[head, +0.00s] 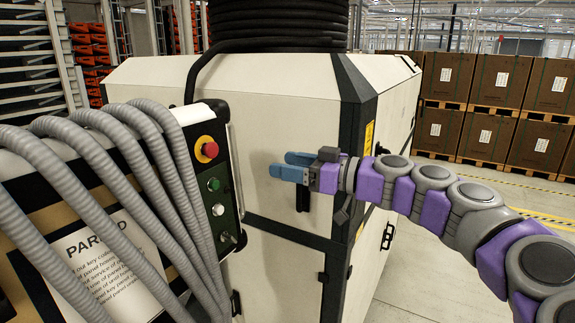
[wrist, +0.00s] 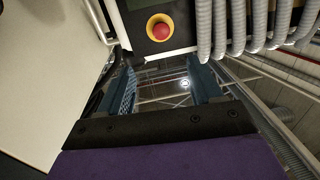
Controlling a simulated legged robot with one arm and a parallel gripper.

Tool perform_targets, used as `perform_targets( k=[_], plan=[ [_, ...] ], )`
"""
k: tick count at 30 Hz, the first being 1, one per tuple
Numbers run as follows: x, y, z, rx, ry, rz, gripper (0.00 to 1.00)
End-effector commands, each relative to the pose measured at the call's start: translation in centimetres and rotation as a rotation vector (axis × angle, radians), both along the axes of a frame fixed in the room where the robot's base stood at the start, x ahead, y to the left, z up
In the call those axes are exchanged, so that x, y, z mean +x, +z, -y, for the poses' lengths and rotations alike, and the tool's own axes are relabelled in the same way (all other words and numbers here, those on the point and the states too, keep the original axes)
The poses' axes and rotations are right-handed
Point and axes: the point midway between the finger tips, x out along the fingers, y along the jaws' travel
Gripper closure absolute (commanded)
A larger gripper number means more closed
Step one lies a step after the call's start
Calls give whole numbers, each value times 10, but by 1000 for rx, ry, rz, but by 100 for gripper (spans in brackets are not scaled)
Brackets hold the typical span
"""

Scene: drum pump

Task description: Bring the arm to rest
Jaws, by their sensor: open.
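My gripper (head: 287,168) has blue fingers, spread apart with nothing between them. My purple and grey arm reaches in from the right in the head view, stretched out in front of the white cabinet (head: 270,120). The control panel (head: 222,190) is to the left of the gripper, with a clear gap between them. It carries a red emergency button (head: 210,149) on a yellow ring, a green button and a key switch (head: 228,237). In the wrist view both fingers (wrist: 163,88) show apart, and the red button (wrist: 161,30) is at the top, beyond them.
Thick grey hoses (head: 130,150) hang across the left, partly over a printed sign (head: 105,270). A black coiled hose (head: 275,22) sits on top of the cabinet. Stacked brown boxes (head: 495,90) on pallets stand at the right rear. Open floor (head: 425,270) lies right of the cabinet.

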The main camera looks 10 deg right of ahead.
Motion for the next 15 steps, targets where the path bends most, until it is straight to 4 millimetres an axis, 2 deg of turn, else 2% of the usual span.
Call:
perform_targets(
  k=[2, 5, 8, 11, 12, 15],
  plan=[
    [-4, -2, -5, -7, 11, -9, 35],
    [-23, -10, -26, -39, 54, -55, 35],
    [-60, -32, -62, -114, 123, -157, 35],
    [-107, -72, -97, -225, 178, -310, 35],
    [-125, -91, -106, -275, 185, -377, 35],
    [-168, -143, -117, -397, 167, -556, 35]
  ],
)
